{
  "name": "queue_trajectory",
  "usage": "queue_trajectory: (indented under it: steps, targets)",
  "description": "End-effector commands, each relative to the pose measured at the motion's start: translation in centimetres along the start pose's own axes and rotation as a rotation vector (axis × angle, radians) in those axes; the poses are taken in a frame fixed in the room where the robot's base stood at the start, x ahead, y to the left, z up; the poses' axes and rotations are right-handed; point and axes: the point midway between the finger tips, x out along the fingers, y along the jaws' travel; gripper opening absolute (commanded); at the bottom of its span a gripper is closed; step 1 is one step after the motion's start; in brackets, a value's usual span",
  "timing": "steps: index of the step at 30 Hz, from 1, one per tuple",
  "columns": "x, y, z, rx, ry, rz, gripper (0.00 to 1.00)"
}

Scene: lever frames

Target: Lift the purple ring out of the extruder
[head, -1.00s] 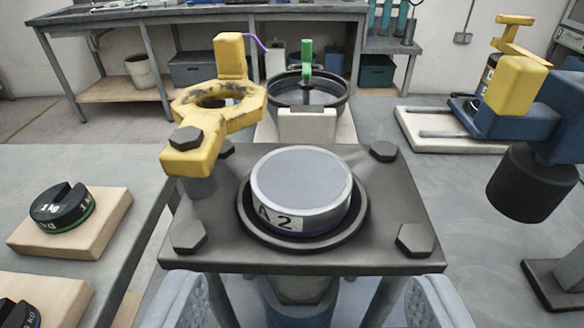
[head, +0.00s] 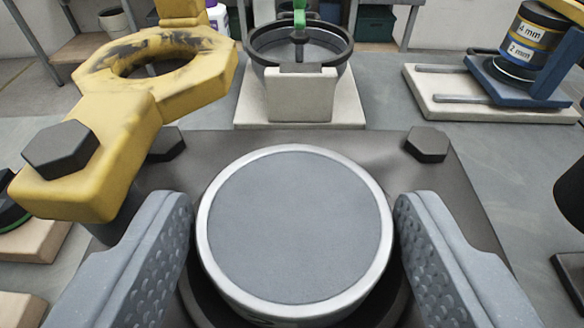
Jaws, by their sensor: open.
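A round cylinder with a grey top and silver rim (head: 295,225) sits in the dark round opening of the extruder's metal plate (head: 395,160). My gripper (head: 295,210) is open, with one padded finger on each side of this cylinder. A small gap shows at the left finger; the right finger is very near the rim, and I cannot tell if it touches. No purple ring shows now. The cylinder's side is mostly hidden below its rim.
A yellow octagonal collar on an arm (head: 100,150) stands beside the cylinder at left, close to my left finger. Hex bolts (head: 427,144) stick up from the plate. Behind are a dark bowl with a green handle (head: 300,45) and a blue stand (head: 520,85) at right.

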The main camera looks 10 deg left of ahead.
Motion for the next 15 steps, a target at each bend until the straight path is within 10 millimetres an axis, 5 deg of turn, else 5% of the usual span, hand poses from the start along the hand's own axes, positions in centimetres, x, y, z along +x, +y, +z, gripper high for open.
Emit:
queue_trajectory:
  steps: [6,10,15]
  targets:
    - [0.11,0.03,0.07,0.001,-0.001,0.001,0.59]
    - [0.10,0.04,0.08,0.001,-0.001,0.001,0.29]
    - [0.09,0.06,0.07,0.000,-0.001,0.001,0.25]
